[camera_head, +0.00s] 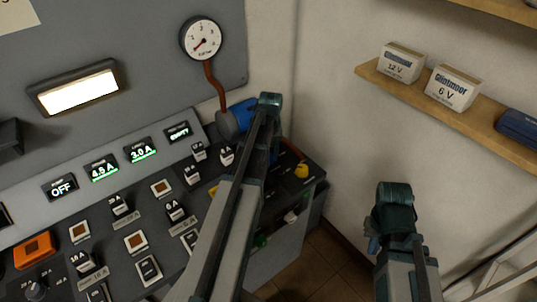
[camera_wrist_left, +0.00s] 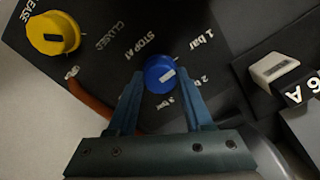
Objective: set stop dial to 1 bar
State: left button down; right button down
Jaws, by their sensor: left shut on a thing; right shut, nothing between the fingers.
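The blue stop dial (camera_wrist_left: 159,74) sits between my left gripper's fingers (camera_wrist_left: 160,88) in the left wrist view. The gripper is shut on it. The dial's white mark points right and slightly up, toward the side with the "1 bar" (camera_wrist_left: 199,35) and "2" labels; I cannot tell exactly which it meets. "CLOSED" and "STOP AT" are printed above the dial. In the head view my left arm covers the dial and its gripper. My right gripper (camera_head: 374,242) is shut and empty, apart from the panel near the right wall.
A yellow release knob (camera_wrist_left: 53,33) stands beside the dial, with a reddish-brown hose (camera_wrist_left: 95,98) below it. A round gauge (camera_head: 201,39) hangs on the back panel. Switches and lit displays (camera_head: 102,168) fill the desk. A shelf (camera_head: 450,108) with boxes is on the right wall.

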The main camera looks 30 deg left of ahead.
aim_at(270, 156)
dwell(0.3)
pick_arm(q)
jog(key=shift+c, duration=1.5)
grip_release()
jog(key=shift+r, duration=0.2)
notch_tip(270, 156, up, 14)
jog(key=p, duration=1.4)
jog(key=shift+d+f, duration=0.15)
jog(key=shift+f, duration=0.1)
jog(key=shift+w, duration=0.1)
